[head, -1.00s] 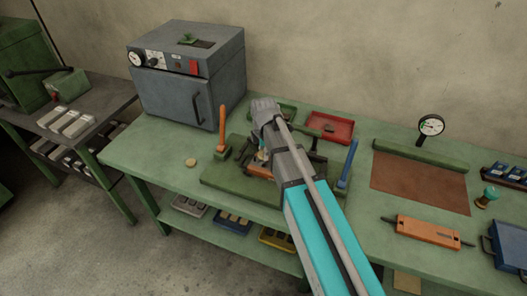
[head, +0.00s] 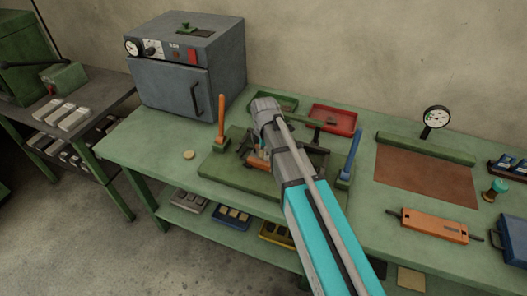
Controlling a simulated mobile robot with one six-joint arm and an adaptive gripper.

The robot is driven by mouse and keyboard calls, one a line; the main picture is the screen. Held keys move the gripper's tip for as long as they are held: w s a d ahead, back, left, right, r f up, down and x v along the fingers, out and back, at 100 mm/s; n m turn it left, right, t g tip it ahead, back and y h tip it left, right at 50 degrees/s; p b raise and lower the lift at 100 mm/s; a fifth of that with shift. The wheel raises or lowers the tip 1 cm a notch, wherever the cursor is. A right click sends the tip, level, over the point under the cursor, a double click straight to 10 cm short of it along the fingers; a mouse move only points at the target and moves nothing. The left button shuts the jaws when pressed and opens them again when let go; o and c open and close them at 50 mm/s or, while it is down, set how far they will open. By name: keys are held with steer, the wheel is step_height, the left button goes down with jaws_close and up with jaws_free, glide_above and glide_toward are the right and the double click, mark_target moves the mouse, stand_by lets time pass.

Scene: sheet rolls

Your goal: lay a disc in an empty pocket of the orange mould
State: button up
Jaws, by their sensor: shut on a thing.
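My gripper (head: 257,148) points down over the green base plate (head: 228,178) in the middle of the bench, partly hidden behind my own wrist. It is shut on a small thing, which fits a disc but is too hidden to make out. An orange block (head: 258,163), which looks like the orange mould, shows just below the fingers. Its pockets are hidden by my arm and too small to read. A tan disc (head: 188,155) lies alone on the bench, left of the plate.
An upright orange handle (head: 221,120) and a blue one (head: 351,152) flank the plate. A red tray (head: 333,119) and a green tray (head: 283,101) lie behind. A grey oven (head: 190,65) stands back left. An orange box with end rods (head: 435,225) lies at right.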

stand_by(0.4)
steer(key=o, duration=1)
steer(key=shift+o, duration=0.2)
steer(key=shift+s, duration=0.2)
